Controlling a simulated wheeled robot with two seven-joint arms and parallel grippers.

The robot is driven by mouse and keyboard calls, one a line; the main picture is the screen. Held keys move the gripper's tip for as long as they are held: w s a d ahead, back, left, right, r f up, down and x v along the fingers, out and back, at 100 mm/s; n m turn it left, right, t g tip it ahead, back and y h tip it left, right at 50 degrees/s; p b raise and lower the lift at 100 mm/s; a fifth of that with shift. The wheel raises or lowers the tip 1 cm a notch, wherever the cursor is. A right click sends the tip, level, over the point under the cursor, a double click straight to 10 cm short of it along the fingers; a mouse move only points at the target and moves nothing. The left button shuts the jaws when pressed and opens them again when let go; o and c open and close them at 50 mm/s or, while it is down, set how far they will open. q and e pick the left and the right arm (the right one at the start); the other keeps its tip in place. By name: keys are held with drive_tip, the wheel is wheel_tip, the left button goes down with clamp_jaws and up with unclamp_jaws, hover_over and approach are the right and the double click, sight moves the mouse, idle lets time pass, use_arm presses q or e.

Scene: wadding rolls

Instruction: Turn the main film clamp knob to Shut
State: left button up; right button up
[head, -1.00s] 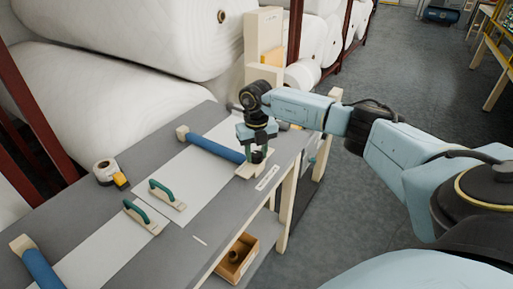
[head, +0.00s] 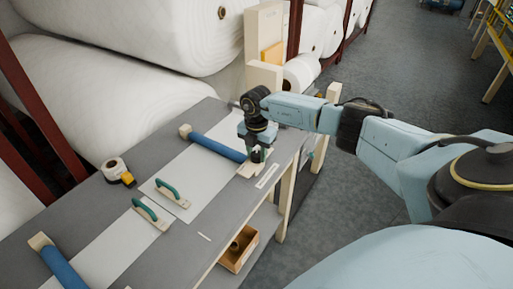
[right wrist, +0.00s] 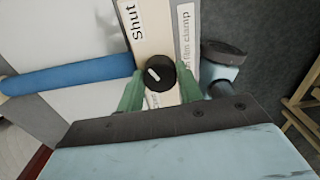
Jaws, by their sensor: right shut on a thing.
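The main film clamp knob (right wrist: 160,73) is a round black knob with a white pointer mark, on a pale wooden block (right wrist: 163,30). The pointer lies diagonally, with one end toward the upper left. A "Shut" label (right wrist: 138,20) is at the block's upper left, and a clamp name label (right wrist: 187,40) is at its right. Another label below the knob is mostly hidden. My right gripper (head: 257,158) is down at the block, its green fingers shut on the knob's sides; the wrist view shows it too (right wrist: 159,88). My left gripper is out of view.
A blue bar (head: 217,147) runs from the block across the white film. Two green-handled tools (head: 173,193) (head: 151,214), a tape roll (head: 114,169) and another blue bar (head: 62,268) lie on the grey table (head: 205,270).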

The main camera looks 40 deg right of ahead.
sight(257, 153)
drive_tip(key=shift+w+r+m+p, duration=0.15)
drive_tip(key=shift+m+p, duration=0.2)
drive_tip(key=shift+m, duration=0.25)
drive_tip(key=shift+d+m, duration=0.1)
drive_tip(key=shift+m, duration=0.2)
drive_tip(key=o, duration=1)
wheel_tip(257, 153, up, 13)
drive_tip(key=shift+r+b, duration=0.15)
drive_tip(key=shift+b, duration=0.15)
